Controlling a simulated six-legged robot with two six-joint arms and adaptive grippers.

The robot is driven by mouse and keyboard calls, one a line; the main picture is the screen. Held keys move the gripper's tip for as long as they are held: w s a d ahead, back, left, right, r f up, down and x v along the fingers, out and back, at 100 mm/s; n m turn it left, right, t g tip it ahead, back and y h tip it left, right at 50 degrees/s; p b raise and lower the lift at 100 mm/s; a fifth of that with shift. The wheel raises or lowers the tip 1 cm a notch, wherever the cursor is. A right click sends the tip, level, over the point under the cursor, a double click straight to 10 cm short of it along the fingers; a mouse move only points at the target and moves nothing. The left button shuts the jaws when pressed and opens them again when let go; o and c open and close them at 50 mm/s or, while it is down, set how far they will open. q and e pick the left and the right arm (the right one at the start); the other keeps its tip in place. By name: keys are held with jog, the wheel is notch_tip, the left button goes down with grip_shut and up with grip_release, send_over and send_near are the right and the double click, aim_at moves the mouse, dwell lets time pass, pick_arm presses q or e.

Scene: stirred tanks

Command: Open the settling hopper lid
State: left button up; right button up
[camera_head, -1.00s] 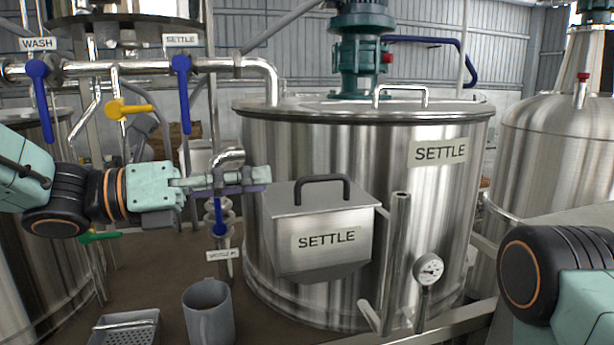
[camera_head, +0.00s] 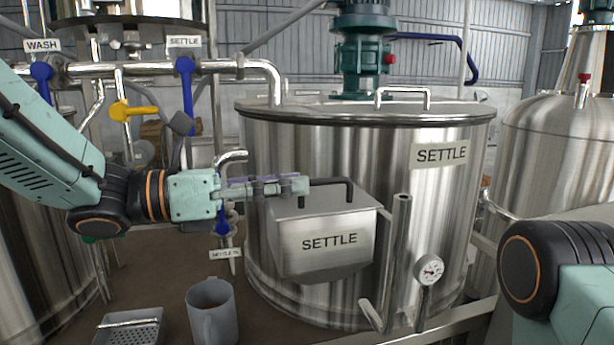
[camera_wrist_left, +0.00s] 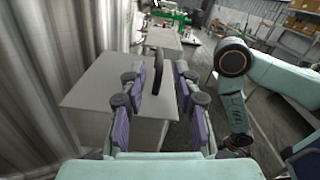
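The settling hopper (camera_head: 325,250) is a steel box labelled SETTLE on the front of the large SETTLE tank (camera_head: 455,200). Its lid (camera_head: 350,203) lies closed and carries a black bar handle (camera_head: 345,182). My left gripper (camera_head: 302,186) reaches in from the left, level with the handle, and overlaps its left end. In the left wrist view the gripper (camera_wrist_left: 160,83) is open, and the handle (camera_wrist_left: 157,72) stands between its fingertips with gaps on both sides. The lid (camera_wrist_left: 115,85) lies beyond the purple finger pads. At the right, part of my right arm shows; its gripper is outside the frames.
A grey mug (camera_head: 212,310) and a perforated tray (camera_head: 130,328) sit below the left arm. An upright steel pipe (camera_head: 398,250) and a dial gauge (camera_head: 430,270) stand right of the hopper. Blue-handled valves (camera_head: 186,90) hang from the pipe above.

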aim_at(303, 206)
pick_arm(q)
jog(key=shift+w+d+f, duration=0.15)
jog(key=shift+w+d, duration=0.5)
jog(key=shift+d, duration=0.3)
jog(key=shift+d+p, duration=0.35)
jog(key=shift+d, duration=0.05)
jog(key=shift+s+d+r, duration=0.25)
jog(key=shift+s+d, duration=0.1)
jog(key=shift+s, duration=0.05)
jog(key=shift+w+a+f, duration=0.1)
jog(key=shift+w+f, duration=0.1)
jog(key=shift+w, duration=0.2)
jog(key=shift+c, duration=0.3)
jog(key=shift+w, duration=0.15)
jog(key=shift+c, duration=0.7)
jog(key=shift+s+r, duration=0.1)
jog(key=shift+s, duration=0.25)
jog(key=c, duration=0.5)
jog(key=shift+w, duration=0.1)
grip_shut()
